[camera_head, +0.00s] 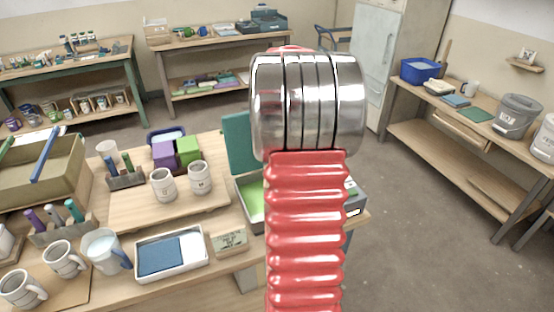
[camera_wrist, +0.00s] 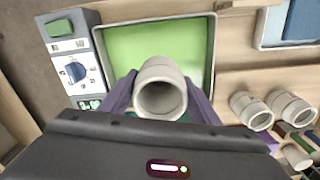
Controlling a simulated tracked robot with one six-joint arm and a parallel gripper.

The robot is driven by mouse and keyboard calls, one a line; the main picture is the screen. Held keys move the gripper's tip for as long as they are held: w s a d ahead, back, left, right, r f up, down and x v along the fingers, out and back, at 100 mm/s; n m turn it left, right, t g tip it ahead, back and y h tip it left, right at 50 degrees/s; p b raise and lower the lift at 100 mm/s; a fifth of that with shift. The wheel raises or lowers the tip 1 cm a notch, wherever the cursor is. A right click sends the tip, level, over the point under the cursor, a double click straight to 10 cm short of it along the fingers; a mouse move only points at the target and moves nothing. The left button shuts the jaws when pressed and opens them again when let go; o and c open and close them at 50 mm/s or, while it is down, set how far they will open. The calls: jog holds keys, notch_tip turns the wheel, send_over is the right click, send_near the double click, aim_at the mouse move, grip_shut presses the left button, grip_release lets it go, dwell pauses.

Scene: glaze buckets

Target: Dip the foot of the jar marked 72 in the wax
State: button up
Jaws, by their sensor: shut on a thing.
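In the wrist view my gripper (camera_wrist: 160,84) is shut on a pale grey jar (camera_wrist: 160,69), one purple-grey finger on each side. The jar's round open mouth faces the camera. Its foot and any number are hidden. Beyond the jar is a shallow pan (camera_wrist: 213,45) with a flat green filling, which looks like the wax. I cannot tell whether the jar's foot touches it. In the head view my red arm hides the gripper, the held jar and part of the pan (camera_head: 241,194). The pan's teal lid (camera_head: 239,140) stands up behind it.
Two marked jars stand on a board (camera_head: 125,212), a left one (camera_head: 163,187) and a right one (camera_head: 200,179); their marks are unreadable. A dial box (camera_wrist: 74,70) adjoins the pan. A white tray (camera_head: 200,262) with a blue pad, a small sign (camera_head: 229,240) and mugs stand nearby.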

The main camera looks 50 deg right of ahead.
jog(key=shift+s+d, duration=0.1)
jog(key=shift+s, duration=0.1)
jog(key=shift+f, duration=0.15)
jog(key=shift+s+f, duration=0.1)
jog(key=shift+f, duration=3.5)
jog(key=shift+f, duration=1.05)
jog(key=shift+r, duration=0.1)
jog(key=shift+r, duration=1)
dwell(0.5)
jog(key=shift+r, duration=3.75)
